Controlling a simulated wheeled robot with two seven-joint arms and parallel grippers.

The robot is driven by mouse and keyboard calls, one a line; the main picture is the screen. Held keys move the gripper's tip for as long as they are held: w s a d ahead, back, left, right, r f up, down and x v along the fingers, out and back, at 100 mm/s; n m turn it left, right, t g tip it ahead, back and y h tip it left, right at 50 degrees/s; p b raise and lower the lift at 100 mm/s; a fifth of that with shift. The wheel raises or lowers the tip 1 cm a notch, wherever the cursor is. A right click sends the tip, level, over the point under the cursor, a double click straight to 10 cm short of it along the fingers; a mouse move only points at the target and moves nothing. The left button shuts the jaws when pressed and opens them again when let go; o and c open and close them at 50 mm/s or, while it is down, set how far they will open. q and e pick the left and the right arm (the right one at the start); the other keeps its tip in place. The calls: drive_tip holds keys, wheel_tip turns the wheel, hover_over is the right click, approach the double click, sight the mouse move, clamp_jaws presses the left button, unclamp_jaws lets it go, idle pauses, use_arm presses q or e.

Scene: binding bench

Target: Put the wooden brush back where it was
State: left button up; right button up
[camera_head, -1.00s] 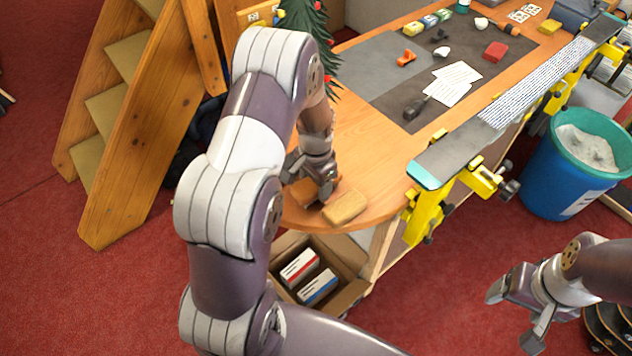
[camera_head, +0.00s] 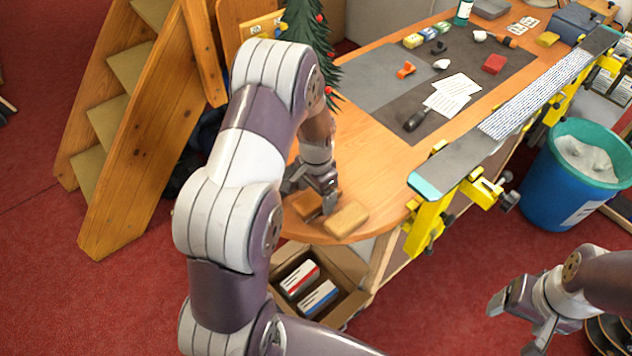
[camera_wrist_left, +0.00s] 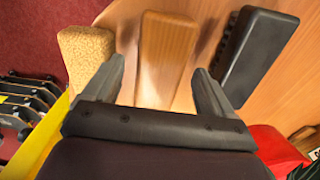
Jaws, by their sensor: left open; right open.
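The wooden brush, a plain brown wooden block (camera_head: 307,205), lies near the rounded near end of the table. In the left wrist view it (camera_wrist_left: 165,50) lies between the fingers, its near end reaching down toward the palm. No bristles show. My left gripper (camera_head: 312,190) is open over it, one finger on each side. In the left wrist view the gripper (camera_wrist_left: 160,85) shows a gap beside the block; I cannot tell how far the fingertips are above the table. My right gripper (camera_head: 518,312) is open and empty, off the table at the lower right.
A tan, rough block (camera_head: 346,218) lies close right of the brush. A black block (camera_wrist_left: 257,55) lies on its other side in the wrist view. A yellow-clamped rail (camera_head: 450,165) runs along the table's right side. A cardboard box (camera_head: 345,305) stands below the edge.

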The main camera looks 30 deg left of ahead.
sight(316, 197)
use_arm(q)
wheel_tip(316, 197, up, 9)
drive_tip(key=b, duration=0.2)
drive_tip(key=s+d+n, duration=0.2)
drive_tip(key=s+d, duration=0.2)
drive_tip(key=s, duration=0.3)
drive_tip(key=s+d+n+t, duration=0.1)
drive_tip(key=s+d+n, duration=0.1)
drive_tip(key=s+d, duration=0.2)
drive_tip(key=s, duration=0.2)
drive_tip(key=shift+s+r, duration=0.35)
drive_tip(key=shift+s+d, duration=0.1)
drive_tip(key=shift+d, duration=0.05)
